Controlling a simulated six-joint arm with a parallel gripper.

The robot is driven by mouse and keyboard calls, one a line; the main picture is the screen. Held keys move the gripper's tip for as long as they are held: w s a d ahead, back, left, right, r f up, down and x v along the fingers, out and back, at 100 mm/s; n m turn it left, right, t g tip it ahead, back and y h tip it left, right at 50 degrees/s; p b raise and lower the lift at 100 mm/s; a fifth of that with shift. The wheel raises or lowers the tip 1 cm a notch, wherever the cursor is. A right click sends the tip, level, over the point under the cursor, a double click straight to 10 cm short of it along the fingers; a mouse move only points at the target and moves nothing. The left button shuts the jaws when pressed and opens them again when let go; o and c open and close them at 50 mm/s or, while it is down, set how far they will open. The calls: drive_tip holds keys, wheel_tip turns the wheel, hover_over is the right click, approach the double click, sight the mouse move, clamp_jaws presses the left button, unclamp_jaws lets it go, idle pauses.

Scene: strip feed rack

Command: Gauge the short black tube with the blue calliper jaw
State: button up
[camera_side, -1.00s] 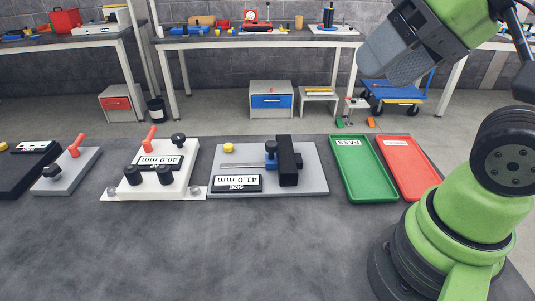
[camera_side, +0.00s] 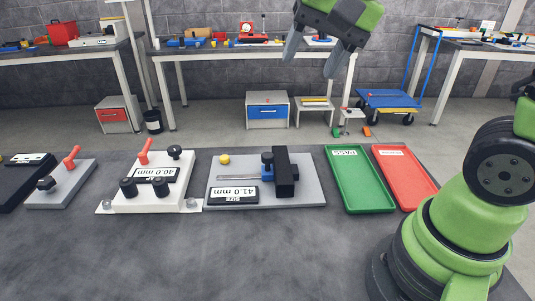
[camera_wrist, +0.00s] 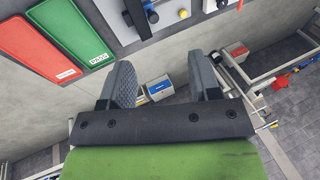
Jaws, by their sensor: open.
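The calliper gauge, a grey plate (camera_side: 308,192) with a SIZE display (camera_side: 232,194) reading 41.0 mm, lies on the bench in the side view. Its blue jaw (camera_side: 267,174) with a black knob sits on a thin rail. A long black block-shaped piece (camera_side: 286,172) stands close against the jaw's right side; I cannot tell whether it is the short black tube or part of the gauge. My gripper (camera_side: 312,52) is open and empty, high above and beyond the gauge. Its two grey fingers also show apart in the wrist view (camera_wrist: 163,82).
A green PASS tray (camera_side: 391,208) and a red tray (camera_side: 431,192) lie right of the gauge. A white gap fixture (camera_side: 122,201) reading 40.0 mm stands left, then a grey plate with a red lever (camera_side: 62,192). The bench front (camera_side: 200,255) is clear.

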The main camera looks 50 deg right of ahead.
drive_tip(key=w+d+f+m+g, duration=0.2)
drive_tip(key=w+f+m, duration=0.2)
drive_tip(key=w+f, duration=0.35)
drive_tip(key=m+g+h, duration=0.1)
drive_tip(key=m+g, duration=0.1)
drive_tip(key=m, duration=0.2)
hover_over(268, 154)
wheel_tip(268, 154, down, 9)
drive_tip(key=shift+a+r, duration=0.1)
wheel_tip(268, 154, down, 9)
drive_tip(key=shift+f, duration=0.1)
